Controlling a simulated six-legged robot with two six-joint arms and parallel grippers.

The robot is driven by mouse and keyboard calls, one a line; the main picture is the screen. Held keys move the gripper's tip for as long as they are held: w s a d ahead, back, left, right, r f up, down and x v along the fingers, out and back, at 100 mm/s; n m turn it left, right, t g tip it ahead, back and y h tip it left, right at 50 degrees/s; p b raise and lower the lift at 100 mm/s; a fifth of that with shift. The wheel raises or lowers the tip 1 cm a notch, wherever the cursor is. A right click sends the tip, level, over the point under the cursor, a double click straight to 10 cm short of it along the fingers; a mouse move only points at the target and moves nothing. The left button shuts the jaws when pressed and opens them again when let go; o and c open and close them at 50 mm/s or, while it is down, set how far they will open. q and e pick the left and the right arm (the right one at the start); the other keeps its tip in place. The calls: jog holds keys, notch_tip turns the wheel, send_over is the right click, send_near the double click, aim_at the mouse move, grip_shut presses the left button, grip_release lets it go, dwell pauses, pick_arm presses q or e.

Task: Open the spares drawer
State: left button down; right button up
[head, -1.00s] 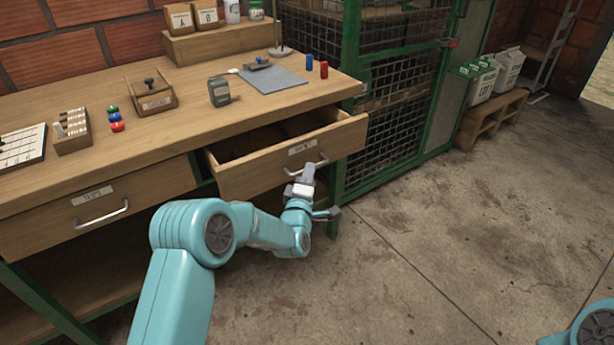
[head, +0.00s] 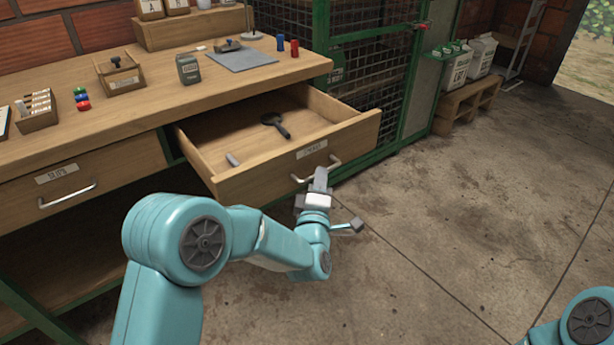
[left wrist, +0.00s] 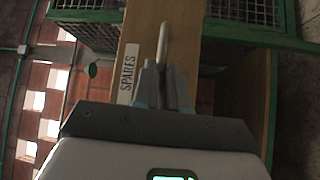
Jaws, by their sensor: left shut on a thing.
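The spares drawer (head: 300,155) is pulled well out of the wooden bench in the head view. A dark round-headed tool with a handle (head: 275,124) and a small grey piece (head: 232,159) lie inside it. My left gripper (head: 320,178) is shut on the drawer's metal bar handle (head: 301,178). In the left wrist view the fingers (left wrist: 163,85) close around the handle (left wrist: 163,42), beside the label reading SPARES (left wrist: 128,73). The fingers hide part of the handle. My right gripper is not in view; only part of my right arm shows at the lower right.
A second drawer (head: 65,190) at the left is shut. The bench top (head: 150,105) holds a grey mat (head: 240,59), a dark tin (head: 189,69) and small items. A green mesh cage (head: 370,80) stands right of the bench. The concrete floor (head: 450,220) at the right is clear.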

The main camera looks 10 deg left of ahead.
pick_arm(q)
jog(key=shift+s+d+b, duration=0.45)
jog(key=shift+s+d, duration=0.65)
jog(key=shift+d, duration=0.3)
jog(key=c, duration=1.2)
grip_release()
jog(key=shift+o, duration=0.2)
jog(key=shift+s, duration=0.1)
jog(key=s+d+f+p, duration=0.1)
jog(key=s+d+f, duration=0.1)
jog(key=s, duration=1.4)
jog(key=shift+a, duration=0.1)
